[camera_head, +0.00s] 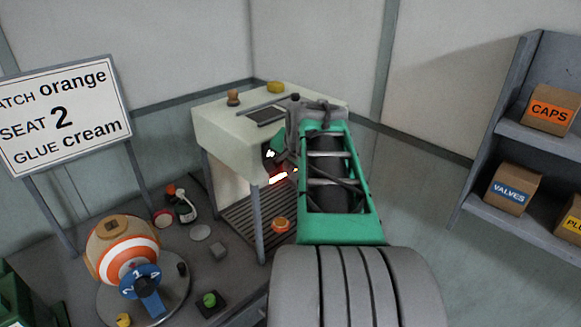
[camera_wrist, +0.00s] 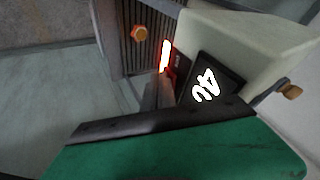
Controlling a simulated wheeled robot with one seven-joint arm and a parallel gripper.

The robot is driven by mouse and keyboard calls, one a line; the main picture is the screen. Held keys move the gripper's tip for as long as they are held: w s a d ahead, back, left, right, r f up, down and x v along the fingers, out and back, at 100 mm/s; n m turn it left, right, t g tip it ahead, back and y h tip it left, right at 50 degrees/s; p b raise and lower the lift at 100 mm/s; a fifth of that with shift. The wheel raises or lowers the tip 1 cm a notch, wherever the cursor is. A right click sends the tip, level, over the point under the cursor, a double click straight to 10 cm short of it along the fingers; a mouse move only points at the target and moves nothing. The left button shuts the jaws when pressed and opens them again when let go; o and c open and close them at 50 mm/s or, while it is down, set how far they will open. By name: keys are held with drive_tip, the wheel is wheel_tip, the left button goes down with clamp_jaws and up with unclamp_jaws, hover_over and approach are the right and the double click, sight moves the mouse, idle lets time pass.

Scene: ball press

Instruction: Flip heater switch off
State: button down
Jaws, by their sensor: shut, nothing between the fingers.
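The heater switch (camera_wrist: 166,56) glows white-red in a red frame on the front face of the cream press cabinet (camera_wrist: 235,35). It also shows in the head view as a bright red-white bar (camera_head: 278,178). In the head view my green arm link hides most of the gripper and part of the cabinet front.
A striped ball (camera_head: 125,250) sits on a round stand at left, below a sign (camera_head: 62,115). Shelves with boxes (camera_head: 508,188) stand at right.

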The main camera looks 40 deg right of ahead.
drive_tip(key=shift+w+a+r, duration=0.1)
drive_tip(key=shift+w+a, duration=0.15)
drive_tip(key=shift+w, duration=0.05)
drive_tip(key=shift+d, duration=0.15)
